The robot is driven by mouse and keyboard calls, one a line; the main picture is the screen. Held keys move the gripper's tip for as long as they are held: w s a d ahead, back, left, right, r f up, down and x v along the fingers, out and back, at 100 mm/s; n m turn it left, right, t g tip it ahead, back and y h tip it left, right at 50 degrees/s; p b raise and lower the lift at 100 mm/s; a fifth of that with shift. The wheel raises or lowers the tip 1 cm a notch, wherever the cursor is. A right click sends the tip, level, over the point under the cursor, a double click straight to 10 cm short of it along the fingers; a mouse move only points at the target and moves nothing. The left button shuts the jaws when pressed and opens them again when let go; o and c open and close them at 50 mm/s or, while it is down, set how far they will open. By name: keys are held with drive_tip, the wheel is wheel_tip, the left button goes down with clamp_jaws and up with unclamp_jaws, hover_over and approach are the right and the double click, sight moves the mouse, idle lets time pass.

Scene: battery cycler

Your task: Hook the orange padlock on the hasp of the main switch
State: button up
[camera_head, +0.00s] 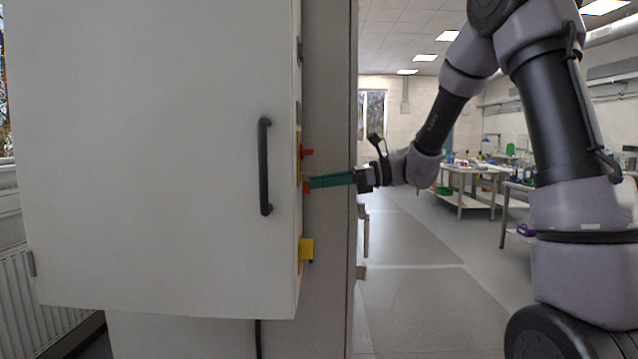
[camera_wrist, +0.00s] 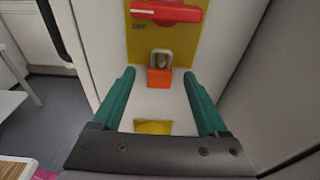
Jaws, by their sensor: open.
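The orange padlock (camera_wrist: 159,78) hangs upright against the cabinet side, below the main switch, with its grey shackle up. A small brownish piece, apparently the hasp (camera_wrist: 161,61), shows inside the shackle loop; the exact contact is too small to tell. The main switch has a red handle (camera_wrist: 166,12) lying level on a yellow plate marked OFF. In the head view the red handle (camera_head: 307,153) sticks out of the cabinet side, with the padlock (camera_head: 306,188) below it. My gripper (camera_wrist: 160,74) is open, its green fingers on either side of the padlock, apart from it.
A yellow holder (camera_head: 305,250) sits lower on the cabinet side; its top also shows in the wrist view (camera_wrist: 153,127). The cabinet door (camera_head: 150,150) has a black handle (camera_head: 265,167). A grey panel (camera_head: 330,260) stands close behind. Open floor lies to the right.

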drive_tip(key=d+r, duration=0.1)
drive_tip(key=d, duration=0.8)
drive_tip(key=s+d+n+h, duration=0.4)
drive_tip(key=s+n+h, duration=0.3)
drive_tip(key=s, duration=0.6)
drive_tip(key=s+d+n+t+h, duration=0.6)
drive_tip(key=d+n+h, duration=0.1)
drive_tip(key=d, duration=0.3)
drive_tip(key=shift+s+r+t, duration=0.3)
drive_tip(key=shift+s, duration=0.05)
